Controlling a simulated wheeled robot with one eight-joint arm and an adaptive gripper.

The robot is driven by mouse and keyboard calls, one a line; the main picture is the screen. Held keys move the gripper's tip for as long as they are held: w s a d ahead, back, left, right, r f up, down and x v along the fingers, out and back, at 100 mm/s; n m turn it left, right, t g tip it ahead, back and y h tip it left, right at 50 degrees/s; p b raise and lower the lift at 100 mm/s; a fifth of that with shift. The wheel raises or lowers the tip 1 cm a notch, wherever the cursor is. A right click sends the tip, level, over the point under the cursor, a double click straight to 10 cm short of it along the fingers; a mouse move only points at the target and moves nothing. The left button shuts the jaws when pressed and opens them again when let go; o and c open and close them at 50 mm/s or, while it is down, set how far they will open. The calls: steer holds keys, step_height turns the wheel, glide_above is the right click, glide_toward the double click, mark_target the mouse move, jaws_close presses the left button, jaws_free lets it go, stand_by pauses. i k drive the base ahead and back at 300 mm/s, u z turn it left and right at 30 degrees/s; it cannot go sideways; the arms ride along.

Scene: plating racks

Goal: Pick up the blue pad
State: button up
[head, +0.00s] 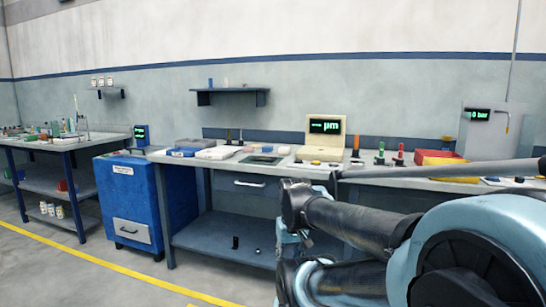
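A small flat blue thing (181,153) lies near the left end of the long bench (225,170), at the front of a grey box. It is too small to tell whether it is the blue pad, and no other clear blue pad shows. My arm fills the lower right and hides part of the bench front and the floor. My gripper's fingers cannot be made out, and the arm is well apart from the blue thing.
A blue cabinet (128,200) stands left of the bench. A cream measuring device (325,138), a white pack (217,153), red and yellow bins (440,157) and small handled tools stand on the bench. A wall shelf (232,91) hangs above. The left front floor is clear.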

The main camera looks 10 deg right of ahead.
mark_target(265, 149)
steer(key=u, duration=0.05)
steer(key=k, duration=0.95)
steer(key=z, duration=0.5)
steer(key=i, duration=1.7)
steer(key=u, duration=0.25)
